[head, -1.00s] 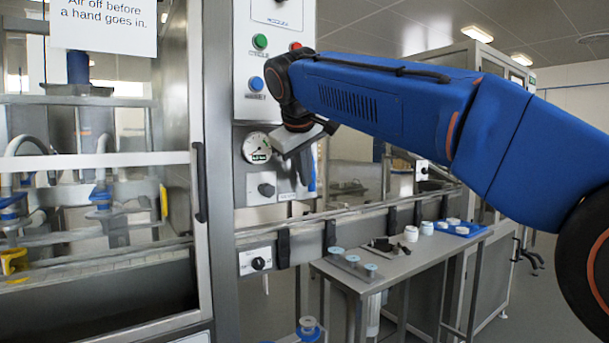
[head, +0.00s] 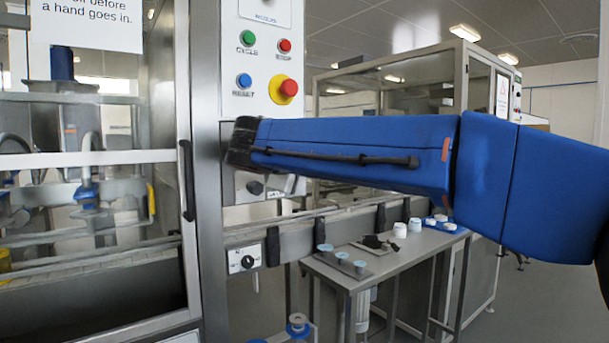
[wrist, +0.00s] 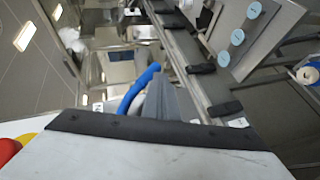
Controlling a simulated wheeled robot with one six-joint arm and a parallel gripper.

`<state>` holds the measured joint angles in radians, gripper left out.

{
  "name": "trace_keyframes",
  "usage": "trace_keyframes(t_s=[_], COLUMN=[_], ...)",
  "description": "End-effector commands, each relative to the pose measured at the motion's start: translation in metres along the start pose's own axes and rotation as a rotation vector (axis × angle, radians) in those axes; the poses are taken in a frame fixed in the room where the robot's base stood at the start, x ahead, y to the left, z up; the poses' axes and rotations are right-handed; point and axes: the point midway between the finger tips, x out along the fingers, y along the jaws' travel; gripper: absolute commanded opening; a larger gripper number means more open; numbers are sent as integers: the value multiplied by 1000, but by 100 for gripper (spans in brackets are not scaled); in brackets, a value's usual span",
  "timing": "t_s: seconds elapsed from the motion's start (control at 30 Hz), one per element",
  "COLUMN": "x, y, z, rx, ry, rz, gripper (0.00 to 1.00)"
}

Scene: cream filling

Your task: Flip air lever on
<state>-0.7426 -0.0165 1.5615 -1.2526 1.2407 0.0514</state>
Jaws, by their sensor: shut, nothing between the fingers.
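The air lever's panel (head: 232,192) is on the machine post, mostly hidden behind my arm in the head view. A dark knob (head: 255,187) shows just below the arm. The pressure gauge is hidden. My gripper (head: 290,184) shows only as a small grey piece under the arm. In the wrist view its grey fingers (wrist: 168,100) are together with nothing between them. A curved blue piece (wrist: 138,90) lies just left of the fingers; I cannot tell whether it is the lever or a hose, or whether it touches them.
A red and yellow stop button (head: 288,88) sits above my arm, near green, red and blue buttons. A lower switch box (head: 243,259) is on the rail. A side table (head: 385,262) holds cups and small parts. A glazed door with a black handle (head: 187,180) is at left.

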Motion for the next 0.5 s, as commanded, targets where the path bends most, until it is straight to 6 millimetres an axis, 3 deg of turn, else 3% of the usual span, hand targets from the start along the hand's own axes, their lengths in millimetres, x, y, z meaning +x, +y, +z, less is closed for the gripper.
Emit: trace_keyframes(t_s=[0.5], x=[20], y=[22], z=[10], rx=[-214], ry=[9], rz=[408], gripper=[0])
